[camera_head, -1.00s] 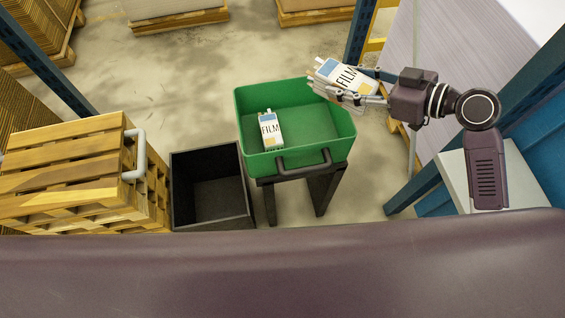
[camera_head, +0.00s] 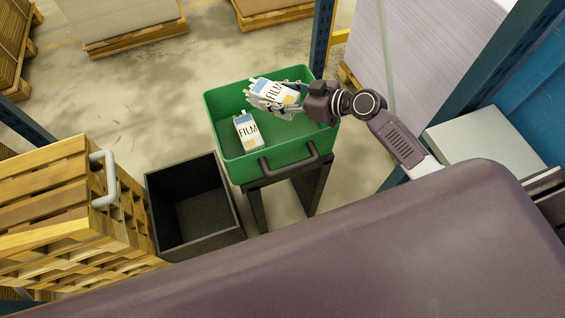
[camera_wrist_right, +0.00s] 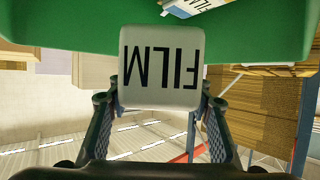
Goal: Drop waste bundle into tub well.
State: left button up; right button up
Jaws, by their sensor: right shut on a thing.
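A white bundle marked FILM (camera_head: 271,92) is held in my right gripper (camera_head: 279,98), above the back part of the green tub (camera_head: 226,106). In the right wrist view the bundle (camera_wrist_right: 160,95) sits between the two fingers of the gripper (camera_wrist_right: 160,110), with its lettering upside down. The green tub (camera_wrist_right: 60,25) fills the upper part of that view. A second FILM bundle (camera_head: 247,130) lies inside the tub on the left, and part of it (camera_wrist_right: 192,6) shows at the top of the wrist view. My left gripper is not in view.
The tub rests on a dark stand (camera_head: 310,187). A black open bin (camera_head: 190,185) stands to its left, beside stacked wooden pallets (camera_head: 50,195) with a grey handle (camera_head: 104,180). A blue post (camera_head: 321,40) rises behind the tub.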

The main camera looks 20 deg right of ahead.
jog(key=shift+f+b, duration=0.35)
jog(key=shift+f, duration=0.6)
jog(key=o, duration=1.3)
jog(key=v, duration=1.2)
jog(key=shift+d, duration=0.1)
